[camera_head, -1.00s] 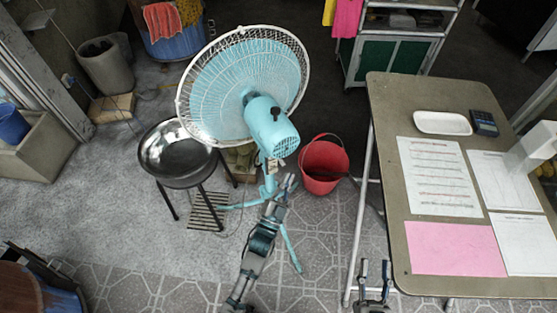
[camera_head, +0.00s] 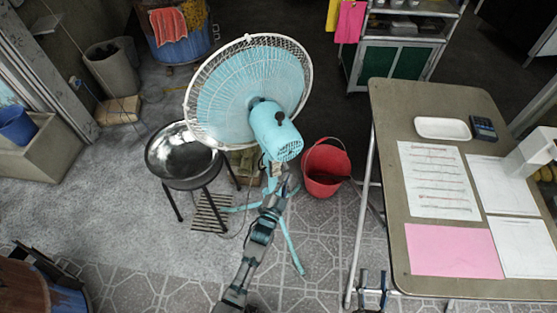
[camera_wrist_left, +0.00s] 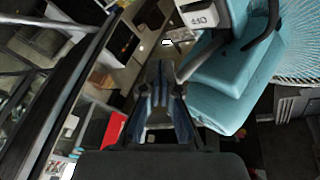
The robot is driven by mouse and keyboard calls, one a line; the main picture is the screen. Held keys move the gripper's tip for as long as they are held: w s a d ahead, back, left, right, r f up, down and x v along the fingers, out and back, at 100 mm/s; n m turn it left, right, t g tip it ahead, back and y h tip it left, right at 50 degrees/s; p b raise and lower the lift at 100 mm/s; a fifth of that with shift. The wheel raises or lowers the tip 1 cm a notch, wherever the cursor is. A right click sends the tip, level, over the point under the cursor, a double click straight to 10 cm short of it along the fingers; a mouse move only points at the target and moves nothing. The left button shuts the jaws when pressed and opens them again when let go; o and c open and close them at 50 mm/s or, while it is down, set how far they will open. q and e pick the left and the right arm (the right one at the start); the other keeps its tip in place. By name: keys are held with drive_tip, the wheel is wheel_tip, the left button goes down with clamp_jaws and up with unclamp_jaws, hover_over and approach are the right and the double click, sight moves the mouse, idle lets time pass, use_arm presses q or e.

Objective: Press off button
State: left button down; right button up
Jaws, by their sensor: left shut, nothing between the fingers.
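The light blue fan (camera_head: 276,130) with a white wire cage stands on the floor left of the table, on thin blue legs. In the left wrist view, its blue housing (camera_wrist_left: 220,90) fills the upper right. A white tag with dark lettering that looks like OFF (camera_wrist_left: 198,14) shows at the top, beyond my fingertips. My left gripper (camera_head: 280,172) is at the fan's post, just below the motor housing. Its fingers (camera_wrist_left: 163,85) are shut and empty, left of the blue housing; I cannot tell whether they touch it. My right gripper (camera_head: 373,278) is low by the table's front-left corner, fingers apart, empty.
A red bucket (camera_head: 325,170) stands right of the fan post. A metal bowl on a stand (camera_head: 180,158) is to the left. The table (camera_head: 398,245) with papers and a white tray (camera_head: 442,128) is on the right. Tiled floor is open in front.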

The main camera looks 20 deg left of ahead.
use_arm(q)
drive_tip(key=w+a, duration=0.3)
drive_tip(key=shift+w+a+b, duration=0.1)
drive_tip(key=shift+a+b, duration=0.05)
drive_tip(key=shift+b, duration=0.15)
use_arm(e)
drive_tip(key=shift+s+r+t, duration=0.3)
drive_tip(key=shift+r+t, duration=0.15)
drive_tip(key=shift+r, duration=0.05)
drive_tip(key=shift+s+r+t, duration=0.25)
drive_tip(key=shift+r+t, duration=0.2)
drive_tip(key=shift+d, duration=0.1)
use_arm(q)
drive_tip(key=shift+w+a+r, duration=0.1)
drive_tip(key=shift+w+a, duration=0.15)
drive_tip(key=shift+a, duration=0.05)
use_arm(e)
drive_tip(key=shift+r, duration=0.15)
use_arm(q)
drive_tip(key=shift+w+a, duration=0.3)
idle(0.9)
drive_tip(key=shift+d, duration=0.1)
use_arm(e)
drive_tip(key=shift+s, duration=0.1)
